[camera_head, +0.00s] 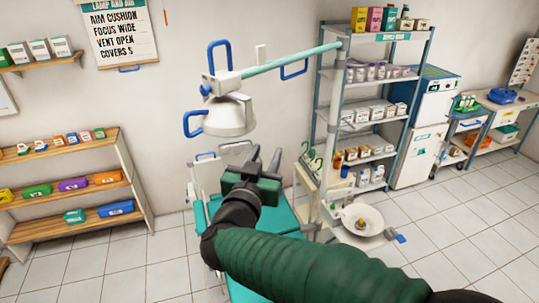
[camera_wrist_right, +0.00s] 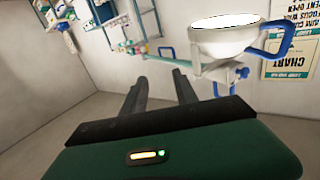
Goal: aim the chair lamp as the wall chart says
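The chair lamp's white head (camera_head: 230,117) hangs from a teal arm (camera_head: 290,61) with blue handles. Its face tilts downward. The wall chart (camera_head: 122,35) reads "AIM CUSHION, FOCUS WIDE, VENT OPEN, COVERS 5" under a partly cut-off heading. The teal chair cushion (camera_head: 285,218) is partly hidden behind my right arm. My right gripper (camera_head: 264,160) is open and empty, below and right of the lamp head. In the right wrist view, the gripper fingers (camera_wrist_right: 161,82) are apart, with the lamp head (camera_wrist_right: 222,42) beyond them to the right. My left gripper is not in view.
A tall shelf rack (camera_head: 333,110) stands right of the lamp, with a white cabinet (camera_head: 425,130) beside it. A white basin (camera_head: 358,222) is right of the chair. A low wooden shelf (camera_head: 75,170) stands at left. The tiled floor at right is mostly clear.

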